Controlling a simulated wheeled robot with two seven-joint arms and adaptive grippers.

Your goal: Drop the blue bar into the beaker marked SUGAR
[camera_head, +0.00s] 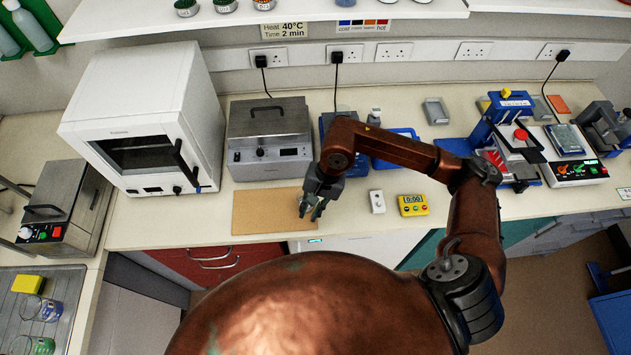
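My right gripper (312,211) points down over the right end of a tan board (262,212) near the front edge of the bench. Something pale and glassy shows around its fingertips, too small to make out, so I cannot tell whether the fingers are open or shut on it. My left gripper is not in view. I cannot make out a blue bar, and no marking SUGAR is readable. Glass vessels with blue (50,311) and green (44,345) patches stand at the lower left.
A white oven (145,125) and a metal bath (270,140) stand behind the board. A white remote-like device (377,201) and a yellow timer (412,205) lie right of the gripper. Blue equipment (510,108) crowds the right. A yellow sponge (27,284) lies at lower left.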

